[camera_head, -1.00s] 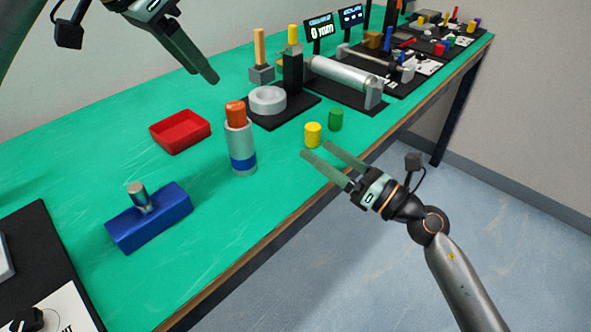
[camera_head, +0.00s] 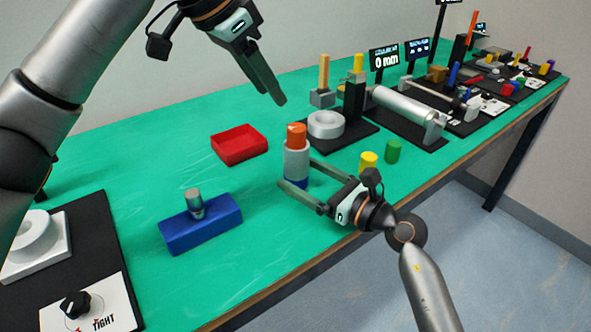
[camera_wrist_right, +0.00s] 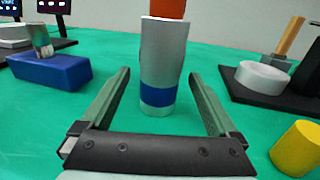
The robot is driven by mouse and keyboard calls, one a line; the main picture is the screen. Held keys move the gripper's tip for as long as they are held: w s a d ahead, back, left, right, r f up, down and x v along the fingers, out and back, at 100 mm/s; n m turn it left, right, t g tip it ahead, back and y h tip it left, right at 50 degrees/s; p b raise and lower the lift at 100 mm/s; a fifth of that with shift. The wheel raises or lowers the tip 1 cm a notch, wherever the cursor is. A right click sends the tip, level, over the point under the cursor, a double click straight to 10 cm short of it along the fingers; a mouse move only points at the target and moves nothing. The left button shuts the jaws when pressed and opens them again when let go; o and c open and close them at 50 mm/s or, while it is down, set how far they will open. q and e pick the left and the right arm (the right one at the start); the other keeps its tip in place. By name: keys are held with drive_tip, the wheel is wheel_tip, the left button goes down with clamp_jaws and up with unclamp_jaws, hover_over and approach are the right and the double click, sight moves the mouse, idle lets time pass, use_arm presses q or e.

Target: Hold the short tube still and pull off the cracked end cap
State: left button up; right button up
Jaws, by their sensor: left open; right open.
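The short tube (camera_head: 297,160) is a grey cylinder with a blue band near its base, standing upright on the green table. The orange-red end cap (camera_head: 297,136) sits on its top; I cannot make out a crack. My right gripper (camera_head: 296,174) is open, low down, with a finger on either side of the tube. In the right wrist view the tube (camera_wrist_right: 163,60) stands between and beyond the spread fingers, with a gap on each side. My left gripper (camera_head: 276,98) hangs open and empty above the table, up and left of the cap.
A red tray (camera_head: 240,158) lies behind and left of the tube. A blue block (camera_head: 200,232) with a metal peg stands at front left. A yellow cylinder (camera_head: 369,160) and a green cylinder (camera_head: 393,152) stand to the right. A black base with a white ring (camera_head: 325,125) is behind.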

drive_tip(key=shift+x, duration=1.4)
clamp_jaws()
